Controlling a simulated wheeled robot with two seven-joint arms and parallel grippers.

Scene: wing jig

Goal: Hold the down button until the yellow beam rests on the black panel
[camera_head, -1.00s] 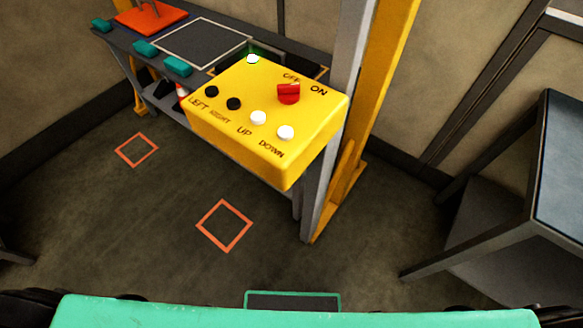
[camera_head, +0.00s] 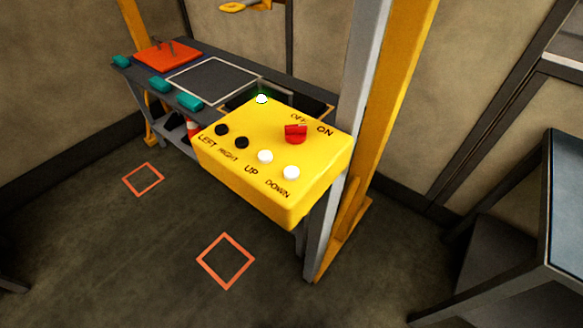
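The yellow control box (camera_head: 272,190) is mounted on the grey post at the centre. Its white DOWN button (camera_head: 291,173) is at the front right, beside the white UP button (camera_head: 265,156). A dark panel with a pale border (camera_head: 214,80) lies on the bench behind. A small yellow hook-like part (camera_head: 240,6) shows at the top edge. The yellow beam cannot be made out. Neither gripper is in view.
The grey post (camera_head: 345,130) and a yellow upright (camera_head: 382,110) stand right of the box. The bench holds an orange plate (camera_head: 168,55) and teal blocks (camera_head: 189,101). A dark table (camera_head: 555,180) is at the right. Orange squares (camera_head: 226,261) mark open floor.

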